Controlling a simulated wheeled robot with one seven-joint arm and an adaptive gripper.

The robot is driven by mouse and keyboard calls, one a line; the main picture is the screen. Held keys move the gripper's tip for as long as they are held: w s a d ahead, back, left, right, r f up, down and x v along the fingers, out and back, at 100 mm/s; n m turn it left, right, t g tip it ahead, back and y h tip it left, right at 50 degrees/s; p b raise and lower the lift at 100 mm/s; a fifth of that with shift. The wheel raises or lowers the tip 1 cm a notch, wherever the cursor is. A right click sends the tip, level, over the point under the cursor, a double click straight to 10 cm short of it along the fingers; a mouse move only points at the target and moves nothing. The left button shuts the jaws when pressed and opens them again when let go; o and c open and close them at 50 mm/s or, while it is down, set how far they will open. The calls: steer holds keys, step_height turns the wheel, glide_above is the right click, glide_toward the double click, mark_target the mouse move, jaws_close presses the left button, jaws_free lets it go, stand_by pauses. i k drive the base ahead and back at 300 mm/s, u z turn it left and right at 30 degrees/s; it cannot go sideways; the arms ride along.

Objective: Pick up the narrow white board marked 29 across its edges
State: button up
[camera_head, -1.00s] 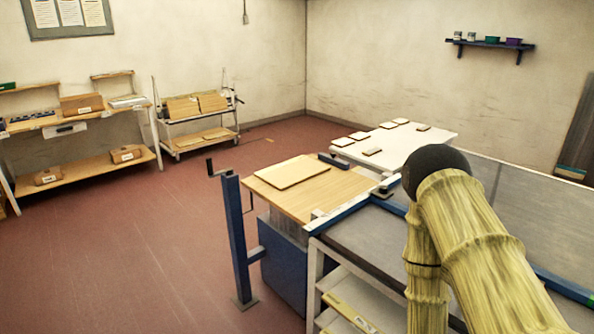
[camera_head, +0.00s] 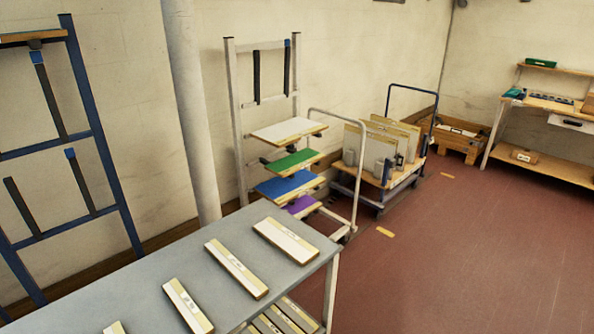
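Several narrow white-topped boards with wooden edges lie spaced apart on a grey table at the lower left. One board (camera_head: 268,230) lies nearest the table's far right corner. A second board (camera_head: 225,260) and a third board (camera_head: 178,295) lie in a row towards the front. A fourth board (camera_head: 115,328) is cut off by the bottom edge. Each of the first three has a small label or mark, too small to read, so I cannot tell which is 29. My gripper is not in view.
The grey table (camera_head: 130,285) has more boards (camera_head: 290,316) on a lower shelf. Behind it stand a white rack (camera_head: 235,130) with coloured boards, a trolley (camera_head: 372,180) with upright panels and a round pillar (camera_head: 190,110). Red floor (camera_head: 450,260) is clear at right.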

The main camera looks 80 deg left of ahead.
mark_target(299, 251)
steer(key=u, duration=2.1)
steer(key=k, duration=0.55)
steer(key=u, duration=1.15)
